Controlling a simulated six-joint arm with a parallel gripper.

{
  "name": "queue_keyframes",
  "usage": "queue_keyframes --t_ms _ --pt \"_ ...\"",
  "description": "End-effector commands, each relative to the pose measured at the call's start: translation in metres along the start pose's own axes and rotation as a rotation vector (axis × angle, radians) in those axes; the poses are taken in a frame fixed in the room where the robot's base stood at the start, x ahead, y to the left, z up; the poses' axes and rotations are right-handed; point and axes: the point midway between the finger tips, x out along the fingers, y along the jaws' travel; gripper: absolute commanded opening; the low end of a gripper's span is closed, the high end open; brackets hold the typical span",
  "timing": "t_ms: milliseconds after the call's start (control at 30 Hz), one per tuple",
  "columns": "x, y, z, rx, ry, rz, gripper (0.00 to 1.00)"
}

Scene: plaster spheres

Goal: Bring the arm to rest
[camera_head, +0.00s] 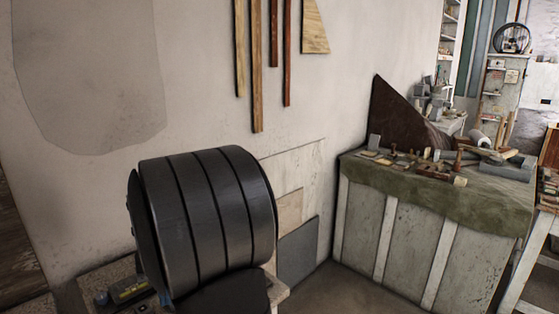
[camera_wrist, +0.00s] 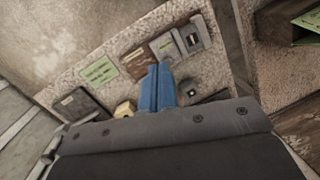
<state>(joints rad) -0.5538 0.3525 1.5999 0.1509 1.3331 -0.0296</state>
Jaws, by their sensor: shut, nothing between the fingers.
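My gripper (camera_wrist: 157,90) shows in the wrist view as two blue fingers side by side, pressed together with nothing held. It points over a pale, rough board (camera_wrist: 85,65) that carries several small items. The fingertips are close to a brown block (camera_wrist: 138,61) and a grey block with a dark slot (camera_wrist: 192,37); I cannot tell whether they touch. In the head view a large dark ribbed cylinder of my arm fills the lower left and hides most of what is behind it.
A green label (camera_wrist: 98,71) and a small yellowish piece (camera_wrist: 125,109) lie left of the fingers. A dark wooden box edge (camera_wrist: 268,25) is at right. In the head view, a cloth-covered workbench (camera_head: 440,195) with tools stands right; wooden strips (camera_head: 257,70) hang on the wall.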

Motion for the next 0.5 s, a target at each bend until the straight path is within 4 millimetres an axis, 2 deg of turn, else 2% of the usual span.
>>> queue_keyframes --t_ms 200,500 --pt "0.024 0.020 0.001 0.202 -0.098 -0.131 0.00" --pt "0.041 0.035 0.002 0.391 -0.190 -0.262 0.00"
